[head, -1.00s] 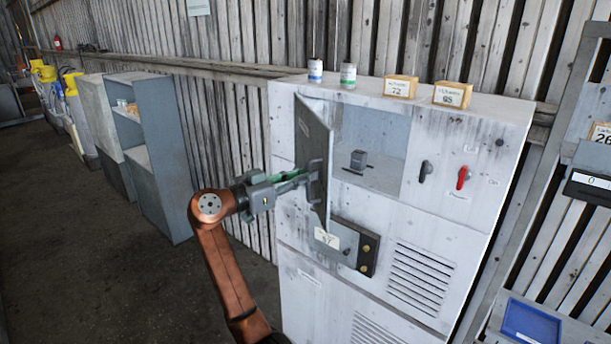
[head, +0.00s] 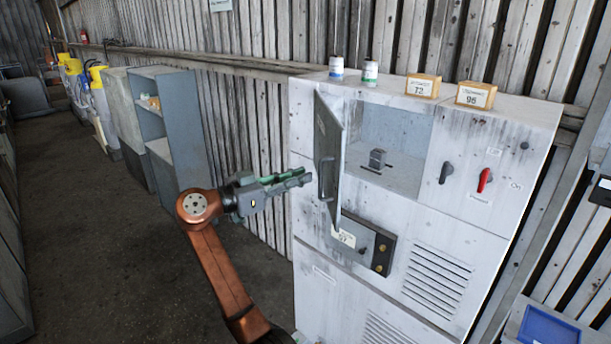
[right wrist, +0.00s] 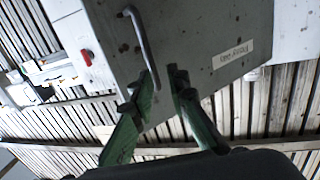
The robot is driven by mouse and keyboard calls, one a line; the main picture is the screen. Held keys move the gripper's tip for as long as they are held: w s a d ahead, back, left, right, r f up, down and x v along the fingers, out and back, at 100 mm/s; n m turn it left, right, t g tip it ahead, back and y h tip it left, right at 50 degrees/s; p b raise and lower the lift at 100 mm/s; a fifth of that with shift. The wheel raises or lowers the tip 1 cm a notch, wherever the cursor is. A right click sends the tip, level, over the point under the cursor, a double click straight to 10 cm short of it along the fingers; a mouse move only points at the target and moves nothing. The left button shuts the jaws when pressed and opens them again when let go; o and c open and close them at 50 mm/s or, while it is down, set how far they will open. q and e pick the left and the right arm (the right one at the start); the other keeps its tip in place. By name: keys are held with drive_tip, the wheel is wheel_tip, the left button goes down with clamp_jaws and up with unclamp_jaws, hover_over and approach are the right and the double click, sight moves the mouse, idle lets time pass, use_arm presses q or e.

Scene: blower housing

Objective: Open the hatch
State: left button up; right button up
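The hatch (head: 328,150) is a grey metal door on the upper part of the white cabinet. It stands swung open, showing a compartment (head: 398,135) with a small grey block inside. Its bar handle (head: 326,178) is on the outer face and also shows in the right wrist view (right wrist: 142,42). My right gripper (head: 308,176), with green fingers, is just left of the handle and apart from it. In the right wrist view its fingers (right wrist: 162,76) are parted with nothing between them, and the handle lies beyond the tips. My left gripper is not in view.
The cabinet (head: 470,150) has a black knob and a red knob (head: 485,180) right of the compartment. A small latch box (head: 365,243) protrudes below the hatch. Cans and numbered boxes (head: 476,95) stand on top. Open floor (head: 100,240) lies left of my right arm.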

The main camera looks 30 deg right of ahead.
drive_tip(key=shift+w+a, duration=0.1)
drive_tip(key=shift+a, duration=0.95)
